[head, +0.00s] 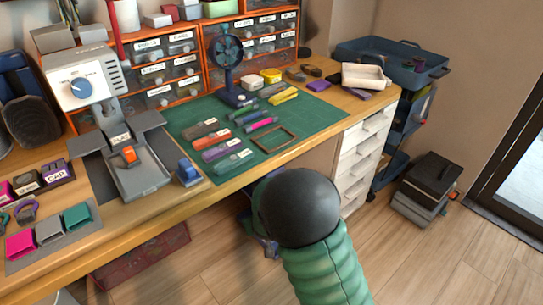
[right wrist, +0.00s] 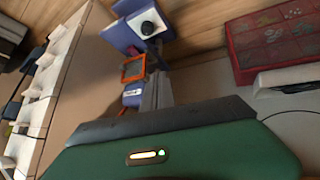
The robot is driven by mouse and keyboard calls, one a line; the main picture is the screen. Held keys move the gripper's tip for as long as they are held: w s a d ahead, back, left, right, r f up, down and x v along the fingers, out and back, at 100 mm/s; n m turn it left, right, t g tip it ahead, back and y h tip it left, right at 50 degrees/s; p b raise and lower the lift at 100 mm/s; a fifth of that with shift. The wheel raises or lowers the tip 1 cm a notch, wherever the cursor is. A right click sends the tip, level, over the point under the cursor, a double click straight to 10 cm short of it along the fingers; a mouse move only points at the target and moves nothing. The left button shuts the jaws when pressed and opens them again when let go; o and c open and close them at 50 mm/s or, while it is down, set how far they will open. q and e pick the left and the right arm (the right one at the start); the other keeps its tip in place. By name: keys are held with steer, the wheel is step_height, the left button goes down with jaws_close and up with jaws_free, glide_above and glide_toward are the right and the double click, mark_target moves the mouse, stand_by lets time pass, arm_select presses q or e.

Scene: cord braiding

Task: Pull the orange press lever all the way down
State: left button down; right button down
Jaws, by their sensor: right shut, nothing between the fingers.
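The press stands on the left of the desk in the head view, with a white box (head: 85,85) bearing a blue dial and a grey base (head: 140,178) in front. A small orange part (head: 128,156), seemingly the lever's handle, shows over the base; the lever's full shape is unclear. My right gripper (right wrist: 156,92) shows in the right wrist view as grey fingers, shut and empty. It is low, off the desk and well away from the press. My left gripper is not in view.
A green mat (head: 300,118) with several pens and a brown frame (head: 275,139) lies right of the press. A blue block (head: 188,172) stands close beside the base. White drawers (head: 362,150) stand under the desk's right end. A red box (right wrist: 275,45) lies on the floor.

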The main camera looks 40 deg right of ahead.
steer(key=w+d+f+t+h+b, duration=0.25)
steer(key=w+d+h, duration=0.4)
steer(key=d, duration=0.65)
steer(key=w+d+r+n+t+h+b, duration=0.1)
steer(key=w+r+n+t+h+b, duration=0.2)
steer(key=w+r+n+t+h, duration=0.1)
step_height(320, 180, up, 4)
steer(key=n+t+h, duration=0.1)
steer(key=t+h, duration=0.1)
steer(key=t, duration=0.1)
steer(key=shift+w+r+n, duration=0.15)
steer(key=shift+w+n, duration=0.05)
steer(key=shift+n, duration=0.1)
steer(key=shift+d+h, duration=0.1)
steer(key=shift+h, duration=0.15)
